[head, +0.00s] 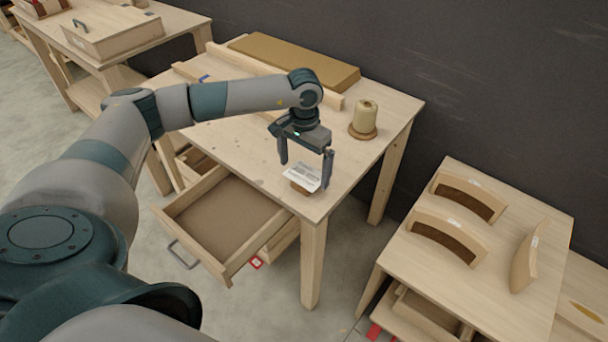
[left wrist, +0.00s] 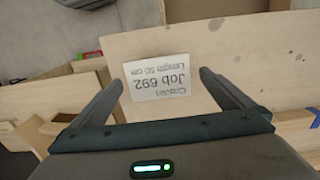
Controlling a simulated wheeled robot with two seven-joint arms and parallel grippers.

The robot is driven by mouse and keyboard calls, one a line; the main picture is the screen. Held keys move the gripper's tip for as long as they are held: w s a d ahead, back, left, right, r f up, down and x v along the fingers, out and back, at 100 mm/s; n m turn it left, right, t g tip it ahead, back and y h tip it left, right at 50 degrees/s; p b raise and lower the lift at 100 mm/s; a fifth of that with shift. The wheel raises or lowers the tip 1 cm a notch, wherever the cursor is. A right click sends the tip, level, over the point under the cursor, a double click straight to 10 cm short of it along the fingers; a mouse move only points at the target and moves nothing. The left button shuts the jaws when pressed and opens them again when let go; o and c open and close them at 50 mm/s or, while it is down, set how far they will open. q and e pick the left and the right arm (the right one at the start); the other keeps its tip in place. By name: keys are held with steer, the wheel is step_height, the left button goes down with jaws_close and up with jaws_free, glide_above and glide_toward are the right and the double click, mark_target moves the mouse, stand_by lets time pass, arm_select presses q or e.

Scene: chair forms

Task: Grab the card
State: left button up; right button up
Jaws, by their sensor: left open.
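In the left wrist view the card (left wrist: 160,77) shows upside-down text reading "Job 692" and "Length 50 cm". My left gripper (head: 305,168) points down over the card with its fingers apart. In the left wrist view its fingertips (left wrist: 160,78) lie on either side of the card; I cannot tell whether they touch it. My right gripper is not in view.
A spool (head: 365,118) stands on the table right of my gripper. A brown board (head: 295,61) and a long wooden strip (head: 270,72) lie at the back. An open drawer (head: 221,217) juts out in front. Another table (head: 480,270) with curved wooden parts stands at the right.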

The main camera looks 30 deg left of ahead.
mark_target(306, 174)
arm_select(q)
steer(key=shift+s+a+f, duration=0.1)
steer(key=shift+a+f, duration=0.05)
steer(key=shift+f, duration=0.3)
steer(key=shift+c, duration=0.3)
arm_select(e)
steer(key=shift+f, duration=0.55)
arm_select(q)
steer(key=c, duration=1)
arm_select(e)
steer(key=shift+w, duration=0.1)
arm_select(q)
steer(key=shift+o, duration=0.2)
steer(key=shift+r, duration=0.1)
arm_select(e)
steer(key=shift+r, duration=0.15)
